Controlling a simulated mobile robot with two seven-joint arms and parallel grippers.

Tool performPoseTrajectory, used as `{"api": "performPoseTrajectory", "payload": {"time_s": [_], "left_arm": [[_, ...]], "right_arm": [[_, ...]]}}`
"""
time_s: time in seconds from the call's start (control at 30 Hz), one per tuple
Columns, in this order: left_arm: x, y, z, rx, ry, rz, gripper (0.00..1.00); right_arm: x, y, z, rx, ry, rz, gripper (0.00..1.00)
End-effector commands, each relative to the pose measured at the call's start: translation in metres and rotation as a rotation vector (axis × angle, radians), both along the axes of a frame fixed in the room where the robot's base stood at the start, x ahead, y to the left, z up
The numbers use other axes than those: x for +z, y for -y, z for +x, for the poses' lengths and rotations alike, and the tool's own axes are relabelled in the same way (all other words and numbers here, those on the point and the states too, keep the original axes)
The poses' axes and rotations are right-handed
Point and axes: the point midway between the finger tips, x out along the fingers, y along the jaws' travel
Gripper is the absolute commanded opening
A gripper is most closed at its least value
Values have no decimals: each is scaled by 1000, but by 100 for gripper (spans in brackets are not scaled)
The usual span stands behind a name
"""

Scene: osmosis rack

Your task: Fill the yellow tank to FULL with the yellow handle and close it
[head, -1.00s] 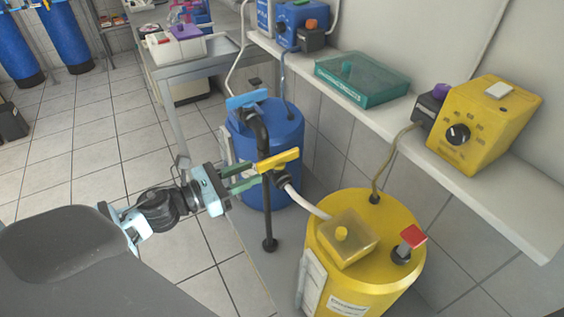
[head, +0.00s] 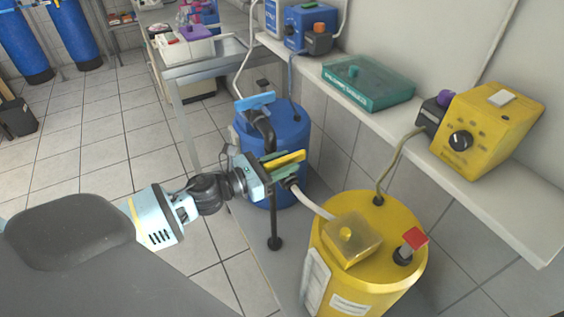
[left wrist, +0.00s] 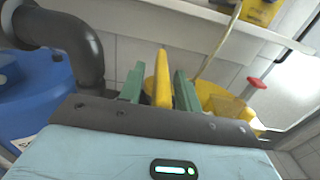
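The yellow handle (head: 288,161) sits on the dark pipe between the blue tank and the yellow tank (head: 395,283). My left gripper (head: 287,160) reaches it from the left. In the left wrist view the yellow handle (left wrist: 162,80) stands between the two green fingers (left wrist: 159,88), with small gaps visible on both sides, so the gripper is open around it. A pale hose (head: 312,203) runs from the valve to the yellow tank's lid. The yellow control box (head: 487,130) with a black dial stands on the shelf. The tank's fill level is not visible. My right gripper is out of view.
The blue tank (head: 292,130) with a blue handle (head: 255,102) stands just behind the left gripper. The dark pipe (left wrist: 70,35) is close on the left in the left wrist view. The tiled floor (head: 110,130) at left is open.

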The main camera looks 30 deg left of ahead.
Motion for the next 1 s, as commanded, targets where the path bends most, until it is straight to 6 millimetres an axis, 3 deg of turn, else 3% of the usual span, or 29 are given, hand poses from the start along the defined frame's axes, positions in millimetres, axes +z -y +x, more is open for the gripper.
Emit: {"api": "performPoseTrajectory", "payload": {"time_s": [0.17,0.43,0.77,1.0], "left_arm": [[0,0,0,0,-1,0,34],[-1,0,0,0,-1,0,1],[0,0,-1,20,-1,-3,0],[2,2,-1,126,-2,-5,0]], "right_arm": [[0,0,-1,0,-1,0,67],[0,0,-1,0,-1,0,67],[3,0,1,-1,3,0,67],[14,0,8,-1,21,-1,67]]}}
